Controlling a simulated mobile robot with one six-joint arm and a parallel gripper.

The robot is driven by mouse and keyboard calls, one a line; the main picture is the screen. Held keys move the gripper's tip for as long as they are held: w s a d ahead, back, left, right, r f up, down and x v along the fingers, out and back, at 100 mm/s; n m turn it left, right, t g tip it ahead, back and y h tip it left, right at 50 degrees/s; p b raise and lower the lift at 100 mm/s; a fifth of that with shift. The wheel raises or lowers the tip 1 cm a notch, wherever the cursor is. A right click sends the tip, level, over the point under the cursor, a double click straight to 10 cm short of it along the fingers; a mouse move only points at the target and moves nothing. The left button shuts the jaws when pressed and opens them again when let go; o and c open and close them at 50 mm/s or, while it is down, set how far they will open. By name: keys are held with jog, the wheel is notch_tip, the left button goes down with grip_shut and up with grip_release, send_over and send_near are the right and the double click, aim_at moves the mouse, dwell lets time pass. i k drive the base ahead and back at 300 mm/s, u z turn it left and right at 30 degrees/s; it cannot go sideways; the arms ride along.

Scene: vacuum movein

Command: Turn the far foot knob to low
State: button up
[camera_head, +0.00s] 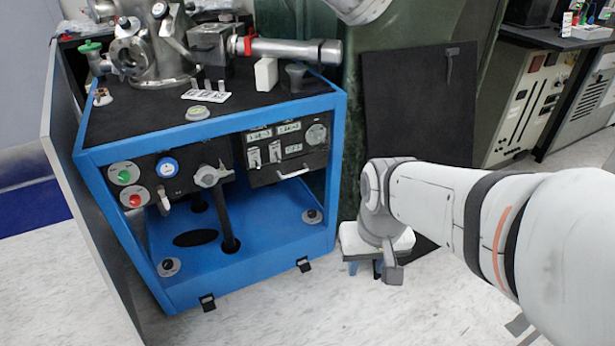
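A blue-framed cart (245,278) with a black top stands at the left. On its blue lower deck are two small round grey foot knobs with dark centres. One knob (312,216) is at the right corner, farther back in the picture; the other knob (169,267) is at the front left corner. Their settings are too small to read. My gripper (374,268) hangs low over the floor, right of the cart and apart from both knobs. It points down, and its fingers are partly hidden, so its opening is unclear.
A metal vacuum assembly (160,50) stands on the cart top. A panel with switches (285,150) is above the lower deck. A dark board (418,105) leans behind my arm. A grey panel (85,200) borders the cart's left side. The floor in front is clear.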

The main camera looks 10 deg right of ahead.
aim_at(311, 213)
jog(key=z, duration=0.95)
jog(key=k, duration=0.9)
jog(key=u, duration=0.45)
jog(key=i, duration=1.5)
jog(key=u, duration=0.05)
